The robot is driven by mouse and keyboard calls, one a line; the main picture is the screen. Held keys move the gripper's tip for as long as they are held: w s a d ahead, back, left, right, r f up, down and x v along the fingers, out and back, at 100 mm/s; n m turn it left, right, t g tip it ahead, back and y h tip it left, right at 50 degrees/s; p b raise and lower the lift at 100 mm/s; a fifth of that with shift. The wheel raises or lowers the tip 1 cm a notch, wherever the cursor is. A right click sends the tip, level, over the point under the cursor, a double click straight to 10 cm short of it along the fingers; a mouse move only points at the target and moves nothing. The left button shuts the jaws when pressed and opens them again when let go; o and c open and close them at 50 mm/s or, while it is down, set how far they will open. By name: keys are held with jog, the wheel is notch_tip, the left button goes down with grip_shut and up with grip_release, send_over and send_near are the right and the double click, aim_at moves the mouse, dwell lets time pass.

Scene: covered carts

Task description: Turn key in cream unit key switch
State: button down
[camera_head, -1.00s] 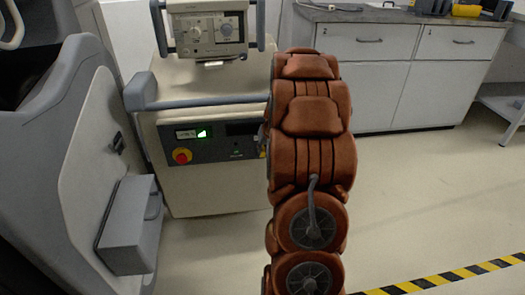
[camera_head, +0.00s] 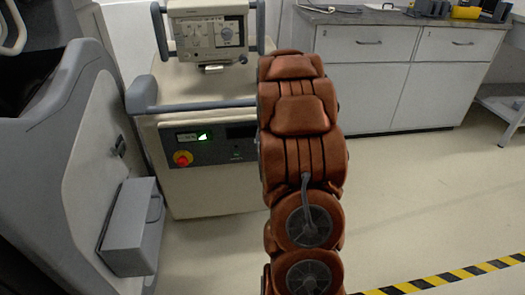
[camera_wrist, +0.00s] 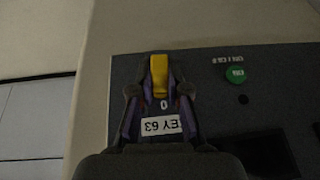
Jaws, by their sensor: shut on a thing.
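The cream unit (camera_head: 215,190) stands left of my arm in the head view, with a dark control panel (camera_head: 222,149) on its front. In the wrist view the dark panel (camera_wrist: 215,85) fills the middle and right. My gripper (camera_wrist: 160,88) is over the panel's left part there, shut on a yellow key (camera_wrist: 159,73) between its fingertips. A "0" mark and a white label (camera_wrist: 161,129) show between the fingers. The key switch itself is mostly hidden, so I cannot tell how far the key is turned. My arm hides the gripper in the head view.
A green button (camera_wrist: 235,74) is right of the key in the wrist view. A grey handle bar (camera_head: 195,106) runs above the panel. Drawer cabinets (camera_head: 405,75) stand behind.

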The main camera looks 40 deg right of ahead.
jog(key=shift+a+r+g+h+p, duration=0.15)
jog(key=shift+g+h+p, duration=0.2)
jog(key=shift+p, duration=0.7)
jog(key=shift+h, duration=0.25)
jog(key=c, duration=1.1)
grip_release()
jog(key=shift+o, duration=0.2)
jog(key=v, duration=1.1)
jog(key=shift+r, duration=0.35)
jog(key=shift+a, duration=0.1)
